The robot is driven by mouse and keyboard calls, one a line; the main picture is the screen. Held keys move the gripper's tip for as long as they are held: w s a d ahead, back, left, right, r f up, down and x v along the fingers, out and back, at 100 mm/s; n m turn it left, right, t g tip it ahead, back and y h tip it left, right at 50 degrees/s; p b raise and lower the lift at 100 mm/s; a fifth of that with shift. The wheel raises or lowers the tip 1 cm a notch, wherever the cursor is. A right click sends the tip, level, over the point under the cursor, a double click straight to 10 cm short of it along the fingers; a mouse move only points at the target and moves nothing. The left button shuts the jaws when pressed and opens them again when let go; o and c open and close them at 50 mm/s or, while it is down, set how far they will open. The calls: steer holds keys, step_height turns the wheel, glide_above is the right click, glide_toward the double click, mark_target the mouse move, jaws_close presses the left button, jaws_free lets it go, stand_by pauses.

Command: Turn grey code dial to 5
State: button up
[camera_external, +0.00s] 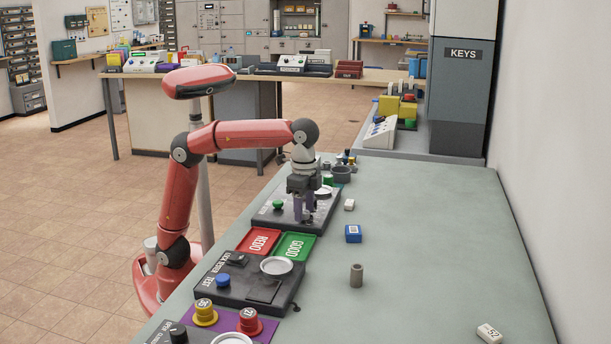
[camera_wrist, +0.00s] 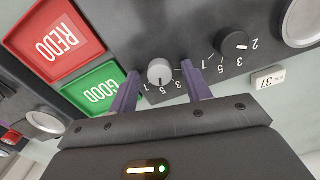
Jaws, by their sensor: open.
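The grey code dial (camera_wrist: 160,72) is a round light-grey knob on a dark panel, with printed numbers around it. A dark line on its face points down in the wrist view. My gripper (camera_wrist: 160,74) is open, with one purple finger on each side of the dial; I cannot tell whether they touch it. Some numbers are partly hidden by the fingers. In the external view my gripper (camera_external: 303,208) points down over the dark panel (camera_external: 268,215), where it hides the dial.
A black dial (camera_wrist: 234,43) with its own numbers sits right of the grey one. Green GOOD (camera_wrist: 93,92) and red REDO (camera_wrist: 57,40) trays lie to the left.

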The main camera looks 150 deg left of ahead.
mark_target(305, 211)
step_height(305, 211, up, 7)
steer(key=shift+r, duration=0.4)
stand_by(0.4)
steer(key=shift+d, duration=0.3)
steer(key=s+d+f+m+t+y+b, duration=0.1)
steer(key=s+d+f+m, duration=0.2)
steer(key=d, duration=0.7)
steer(key=s+d+f+m, duration=0.2)
steer(key=s+d, duration=0.4)
steer(key=d, duration=0.3)
steer(key=s+d+f+t, duration=0.1)
steer(key=d+f+t, duration=0.1)
steer(key=d+f, duration=0.3)
steer(key=s+d+f+m+t+h+p, duration=0.1)
steer(key=d+f+t, duration=0.1)
steer(key=d+f, duration=0.4)
step_height(305, 211, down, 5)
steer(key=shift+f+m+t, duration=0.1)
steer(key=shift+m+t, duration=0.2)
